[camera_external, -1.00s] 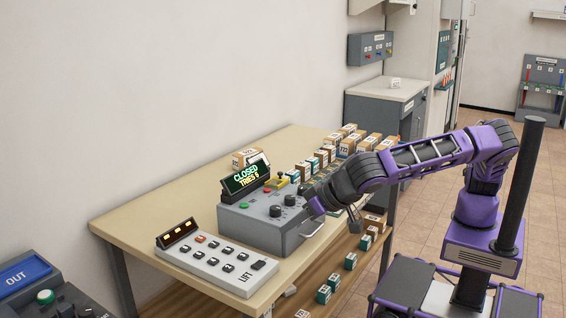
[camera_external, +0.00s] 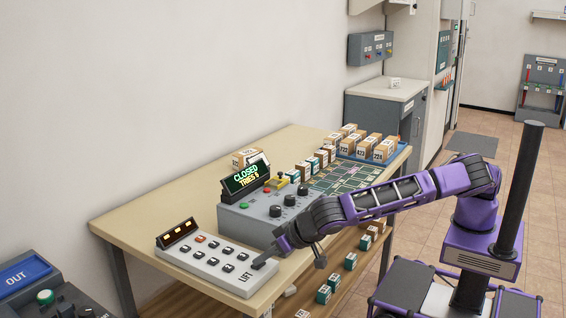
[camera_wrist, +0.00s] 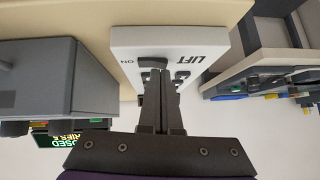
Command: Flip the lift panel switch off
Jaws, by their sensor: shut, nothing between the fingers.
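The lift panel (camera_external: 216,262) is a white slanted box on the front of the table, with several dark switches, a "LIFT" label and a small display with amber lights (camera_external: 179,231). My gripper (camera_external: 262,263) is at the panel's right end, by the label. In the wrist view my gripper (camera_wrist: 160,75) is shut and empty, its tips over the white lift panel (camera_wrist: 130,40). A dark switch (camera_wrist: 153,62) beside an "ON" mark sits right at the fingertips and is partly hidden by them. I cannot tell whether they touch.
A grey box with knobs (camera_external: 258,212) and a "CLOSED" display (camera_external: 245,176) stands close behind the lift panel. Boxes (camera_external: 358,147) and a green grid mat (camera_external: 345,178) lie farther back. The table's front-left corner (camera_external: 115,225) is bare.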

